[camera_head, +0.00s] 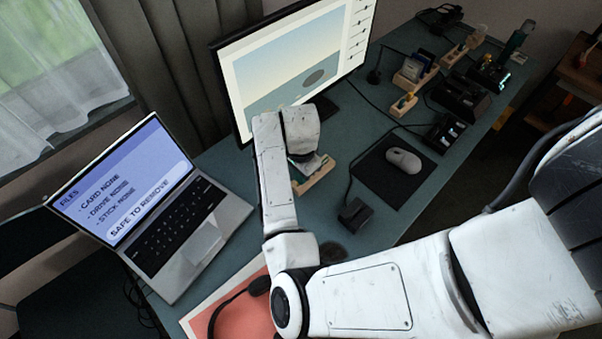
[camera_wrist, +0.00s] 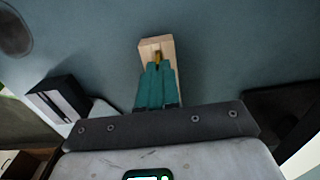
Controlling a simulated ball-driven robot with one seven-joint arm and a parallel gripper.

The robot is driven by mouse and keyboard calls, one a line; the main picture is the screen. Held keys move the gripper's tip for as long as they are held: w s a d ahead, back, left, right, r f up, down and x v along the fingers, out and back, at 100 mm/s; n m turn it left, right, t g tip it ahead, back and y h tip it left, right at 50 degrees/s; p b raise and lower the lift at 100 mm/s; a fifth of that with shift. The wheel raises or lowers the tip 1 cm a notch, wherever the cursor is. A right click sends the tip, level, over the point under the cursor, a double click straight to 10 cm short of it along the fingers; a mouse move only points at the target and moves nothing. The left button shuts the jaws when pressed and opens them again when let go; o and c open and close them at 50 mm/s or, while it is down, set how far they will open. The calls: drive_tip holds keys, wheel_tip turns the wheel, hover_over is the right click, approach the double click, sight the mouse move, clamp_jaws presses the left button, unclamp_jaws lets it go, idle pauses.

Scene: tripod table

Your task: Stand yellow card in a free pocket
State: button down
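My gripper (camera_wrist: 157,68) has its teal fingers close together over a light wooden block (camera_wrist: 157,43) in the wrist view. A small yellow piece, which looks like the yellow card (camera_wrist: 157,57), shows between the fingertips, over the block. Whether its lower edge is in a pocket is hidden by the fingers. In the head view the wooden block (camera_head: 316,176) lies in front of the monitor, and my wrist hides most of the gripper. Farther back, a wooden holder (camera_head: 407,82) carries several blue, pale and yellowish cards.
A laptop (camera_head: 165,210) stands at left; its screen reads "card none" and "safe to remove". A monitor (camera_head: 290,65) stands close behind my gripper. A mouse (camera_head: 404,159) lies on a dark pad (camera_head: 385,182). A small black box (camera_head: 354,215) stands nearer. Dark docks (camera_head: 460,98) and wooden holders stand farther back.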

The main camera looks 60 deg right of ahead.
drive_tip(key=c, duration=1.3)
unclamp_jaws()
wheel_tip(320, 180, up, 11)
drive_tip(key=shift+f+b, duration=0.15)
drive_tip(key=shift+b, duration=0.15)
drive_tip(key=shift+d, duration=0.1)
